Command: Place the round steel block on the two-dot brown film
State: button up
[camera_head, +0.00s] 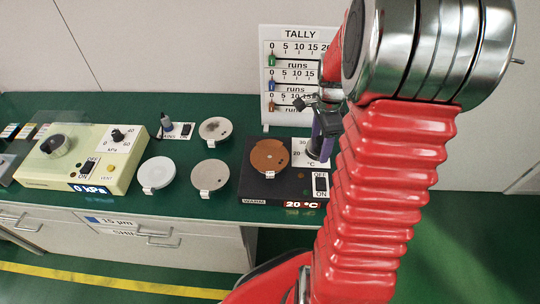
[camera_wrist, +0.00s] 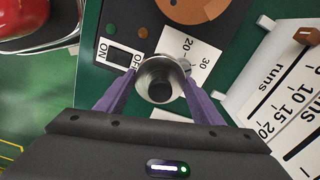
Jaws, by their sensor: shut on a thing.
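The round steel block (camera_wrist: 160,78) is between the purple fingers of my gripper (camera_wrist: 160,92) in the wrist view, and the gripper is shut on it. In the head view my gripper (camera_head: 325,122) is over the right side of the dark warm plate, near its °C scale; the block there is partly hidden. The brown film (camera_head: 268,157) is a round disc on the warm plate, left of the gripper, with a small white tag at its front. Its edge also shows at the top of the wrist view (camera_wrist: 196,9). Its dots are too small to count surely.
The warm plate (camera_head: 258,190) reads 20 °C and has an ON/OFF switch. A white disc (camera_head: 157,172) and two grey discs (camera_head: 215,129) (camera_head: 209,175) lie to its left. A cream kPa unit (camera_head: 108,165) stands further left. The tally board (camera_head: 290,35) stands behind.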

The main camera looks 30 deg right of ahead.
aim_at(268, 145)
jog(key=w+a+n, duration=0.3)
jog(key=a+n, duration=0.1)
jog(key=w+a+n, duration=0.3)
jog(key=w, duration=0.1)
jog(key=w+a+n, duration=0.4)
jog(key=shift+a+r+n, duration=0.3)
jog(key=shift+a+r, duration=0.05)
jog(key=shift+r, duration=0.05)
jog(key=w+a+n, duration=0.3)
jog(key=a+n, duration=0.2)
jog(key=a, duration=0.1)
jog(key=w+a+n, duration=0.3)
jog(key=a+n, duration=0.1)
jog(key=a, duration=0.3)
jog(key=shift+r+n, duration=0.2)
jog(key=shift+n, duration=0.2)
